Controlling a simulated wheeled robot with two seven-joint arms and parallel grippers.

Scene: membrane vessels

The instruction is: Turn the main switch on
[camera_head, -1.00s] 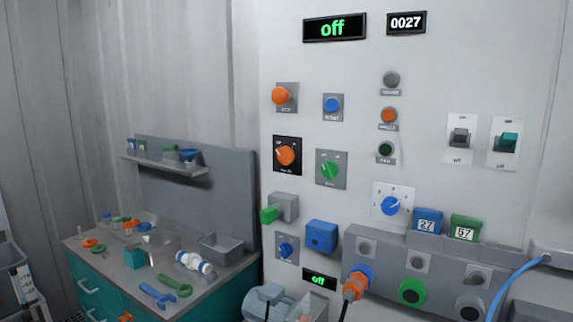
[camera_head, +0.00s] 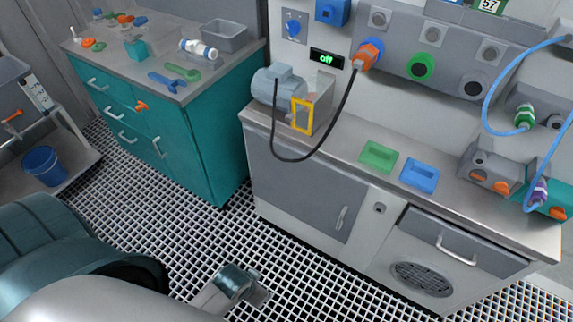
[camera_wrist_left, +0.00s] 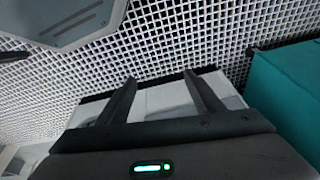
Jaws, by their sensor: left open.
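No switch labelled as the main switch can be made out in the current frames. The upper part of the wall panel is out of the head view. A blue rotary knob (camera_head: 292,27) on a grey plate shows at the top of the head view. A small display (camera_head: 326,58) beside it reads "off" in green. My left gripper (camera_wrist_left: 160,76) is open and empty in the left wrist view, with its two fingers apart above the grated floor. My left arm comes in at the lower left of the head view, low and away from the panel. My right gripper is not in view.
A grey counter (camera_head: 335,142) carries a motor (camera_head: 278,84), a green tray (camera_head: 379,157) and a blue tray (camera_head: 419,175). A black cable hangs in front of it. A teal cabinet (camera_head: 185,135) stands left. The grated floor (camera_head: 190,225) between is clear.

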